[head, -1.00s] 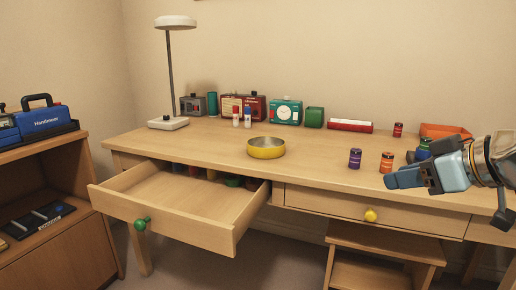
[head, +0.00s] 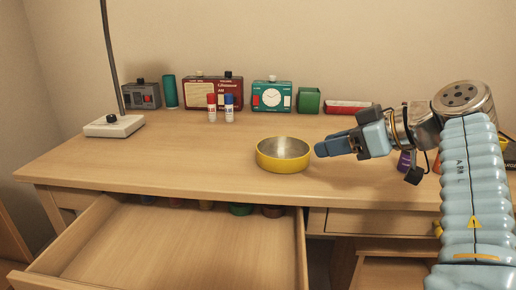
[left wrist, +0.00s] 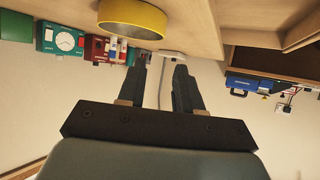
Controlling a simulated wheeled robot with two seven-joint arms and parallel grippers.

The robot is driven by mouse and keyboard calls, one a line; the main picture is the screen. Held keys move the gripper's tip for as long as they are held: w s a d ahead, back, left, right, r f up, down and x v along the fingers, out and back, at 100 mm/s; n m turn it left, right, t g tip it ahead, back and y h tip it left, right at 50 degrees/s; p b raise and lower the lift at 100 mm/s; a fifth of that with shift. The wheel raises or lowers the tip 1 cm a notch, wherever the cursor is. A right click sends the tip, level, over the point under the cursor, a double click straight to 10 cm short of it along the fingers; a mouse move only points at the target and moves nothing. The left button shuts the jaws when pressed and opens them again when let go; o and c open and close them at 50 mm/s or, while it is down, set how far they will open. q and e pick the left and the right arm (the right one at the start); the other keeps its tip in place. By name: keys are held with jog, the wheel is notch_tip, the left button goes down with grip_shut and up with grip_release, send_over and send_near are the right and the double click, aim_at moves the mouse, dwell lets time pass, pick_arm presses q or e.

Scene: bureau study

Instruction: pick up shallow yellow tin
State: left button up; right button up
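The shallow yellow tin (head: 272,162) is a round, open, empty-looking bowl-like tin. It sits upright on the desk near its front edge, at the middle of the head view. My left gripper (head: 320,150) is just right of the tin, its fingers pointing left toward its rim. I cannot tell whether they touch. In the left wrist view, which looks upside down, the tin (left wrist: 132,16) is at the top left. The left fingers (left wrist: 161,65) are apart there with nothing between them. My right gripper is not in view.
The desk (head: 180,165) is clear left of the tin. An open drawer (head: 170,250) juts out below. Radios, a teal clock (head: 271,97), two small bottles (head: 229,108) and a green container (head: 309,100) stand behind. A purple can (head: 404,162) is partly hidden by my arm.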

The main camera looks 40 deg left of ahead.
pick_arm(q)
jog(key=b+x, duration=0.2)
jog(key=x, duration=0.6)
jog(key=shift+r, duration=0.1)
jog(key=x, duration=0.3)
jog(key=b+x, duration=0.1)
jog(key=x, duration=0.2)
jog(key=shift+s+a+r, duration=0.15)
jog(key=shift+s+a, duration=0.05)
jog(key=shift+a, duration=0.1)
grip_shut()
